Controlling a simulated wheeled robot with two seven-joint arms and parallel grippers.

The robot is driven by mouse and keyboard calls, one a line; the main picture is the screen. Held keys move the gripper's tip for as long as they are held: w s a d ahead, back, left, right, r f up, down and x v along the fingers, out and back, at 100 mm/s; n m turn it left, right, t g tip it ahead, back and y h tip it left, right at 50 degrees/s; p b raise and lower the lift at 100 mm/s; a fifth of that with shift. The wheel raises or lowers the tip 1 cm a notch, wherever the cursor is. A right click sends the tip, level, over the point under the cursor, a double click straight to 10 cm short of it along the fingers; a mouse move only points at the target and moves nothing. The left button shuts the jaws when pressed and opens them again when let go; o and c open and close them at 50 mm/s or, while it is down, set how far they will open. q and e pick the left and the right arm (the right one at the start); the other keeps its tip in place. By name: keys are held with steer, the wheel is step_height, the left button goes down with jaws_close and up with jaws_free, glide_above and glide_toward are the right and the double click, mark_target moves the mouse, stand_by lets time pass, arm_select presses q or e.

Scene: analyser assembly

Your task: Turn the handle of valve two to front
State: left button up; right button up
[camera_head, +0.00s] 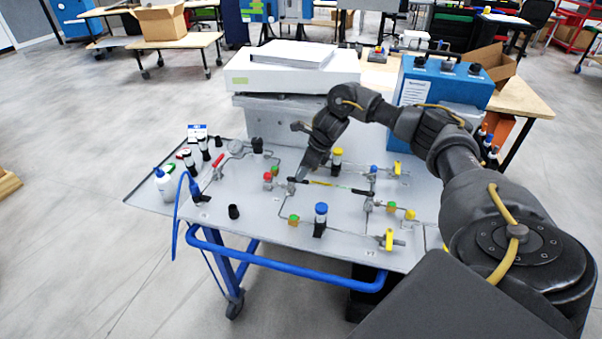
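A grey panel (265,220) on a cart carries valves and thin pipes. No readable label shows which one is valve two. A red handle (217,160) is at the panel's left, and yellow handles stand at the right (397,168) and front right (389,240). A dark, slim lever (345,187) with a yellow-green section lies near the middle. My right gripper (303,172) reaches down over the panel's middle, close to the lever's left end. Contact cannot be told, and its fingers are too small to judge. My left gripper is out of view.
A white box-shaped instrument (300,72) stands behind the panel, and a blue analyser box (445,82) is behind my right arm. Small bottles (190,160) stand on the left side. A blue rail (290,268) runs along the cart's front.

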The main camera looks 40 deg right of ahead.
steer(key=shift+x, duration=1.3)
steer(key=shift+c, duration=0.5)
jaws_close()
